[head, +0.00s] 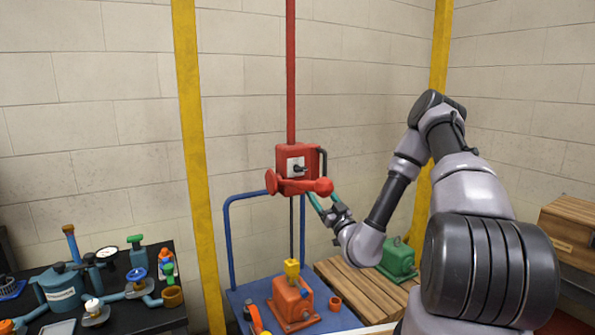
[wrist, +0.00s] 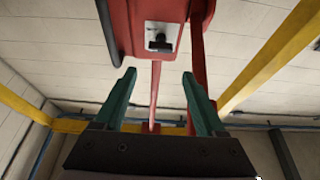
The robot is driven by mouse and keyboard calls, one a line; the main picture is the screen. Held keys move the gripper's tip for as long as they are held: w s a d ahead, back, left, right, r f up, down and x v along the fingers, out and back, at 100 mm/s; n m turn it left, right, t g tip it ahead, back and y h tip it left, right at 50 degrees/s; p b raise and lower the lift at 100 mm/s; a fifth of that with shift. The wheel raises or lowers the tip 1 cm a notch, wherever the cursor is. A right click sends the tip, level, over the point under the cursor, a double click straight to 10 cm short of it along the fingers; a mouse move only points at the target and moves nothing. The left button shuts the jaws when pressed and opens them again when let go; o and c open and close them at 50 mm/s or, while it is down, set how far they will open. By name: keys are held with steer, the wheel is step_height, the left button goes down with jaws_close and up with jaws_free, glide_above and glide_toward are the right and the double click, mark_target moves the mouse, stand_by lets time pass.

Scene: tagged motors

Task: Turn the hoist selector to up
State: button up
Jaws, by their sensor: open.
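The red hoist (head: 284,158) hangs on a red vertical pole. Its front carries a pale plate with a small black selector (head: 299,169), which also shows in the wrist view (wrist: 160,43). In the head view the selector's handle seems to point right; I cannot read any marks on the plate. My gripper (head: 320,203) is just below and right of the hoist, its teal fingers partly behind the hoist's red lower arm. In the wrist view my gripper (wrist: 159,73) is open and empty, its fingers apart and the selector beyond them, not touched.
A blue cart (head: 247,297) below holds an orange motor (head: 291,301) with a yellow hook block (head: 292,268) over it. A green motor (head: 397,259) sits on a wooden pallet (head: 350,285). A dark bench (head: 150,317) with parts stands left. Yellow posts (head: 190,120) flank the hoist.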

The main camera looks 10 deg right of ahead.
mark_target(302, 170)
steer(key=x, duration=1.1)
steer(key=shift+w+a, duration=0.1)
steer(key=shift+w, duration=0.1)
steer(key=c, duration=1.1)
